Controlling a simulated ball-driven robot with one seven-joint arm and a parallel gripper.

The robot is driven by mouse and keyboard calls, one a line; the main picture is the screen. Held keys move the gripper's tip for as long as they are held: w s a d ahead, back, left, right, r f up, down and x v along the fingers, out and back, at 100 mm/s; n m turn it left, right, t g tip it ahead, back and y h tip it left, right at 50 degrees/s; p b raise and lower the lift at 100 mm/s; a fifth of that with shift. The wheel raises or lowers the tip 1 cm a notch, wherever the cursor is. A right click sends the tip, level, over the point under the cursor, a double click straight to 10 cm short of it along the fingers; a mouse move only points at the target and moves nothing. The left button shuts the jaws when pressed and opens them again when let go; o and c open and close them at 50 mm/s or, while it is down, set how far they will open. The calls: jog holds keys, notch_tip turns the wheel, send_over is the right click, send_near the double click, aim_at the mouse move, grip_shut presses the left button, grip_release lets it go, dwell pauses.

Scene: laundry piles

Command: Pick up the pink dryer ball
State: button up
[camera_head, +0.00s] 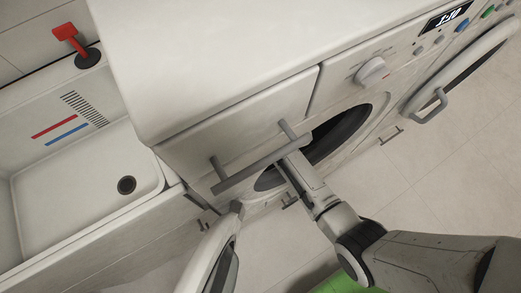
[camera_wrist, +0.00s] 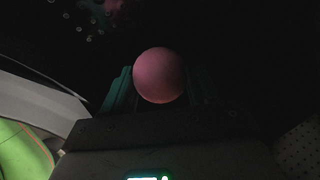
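The pink dryer ball (camera_wrist: 160,75) shows in the wrist view, round and dim in a dark space. It sits between the two green-tinted fingers of my gripper (camera_wrist: 160,90). The fingers are apart on either side of it; I cannot tell whether they press on it. In the head view my arm reaches to the round dark opening of the front washing machine (camera_head: 230,75). The end of my arm is hidden there behind the machine's grey bar handle, and the ball is not visible.
The machine's round door (camera_head: 212,250) stands open at the lower left. A white sink (camera_head: 85,175) is at the left. A second machine (camera_head: 465,65) is at the right. A green object (camera_head: 345,285) lies on the floor below my arm. Pale floor is clear at the right.

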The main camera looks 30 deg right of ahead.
jog(key=c, duration=0.4)
jog(key=shift+o, duration=0.2)
jog(key=shift+r, duration=0.1)
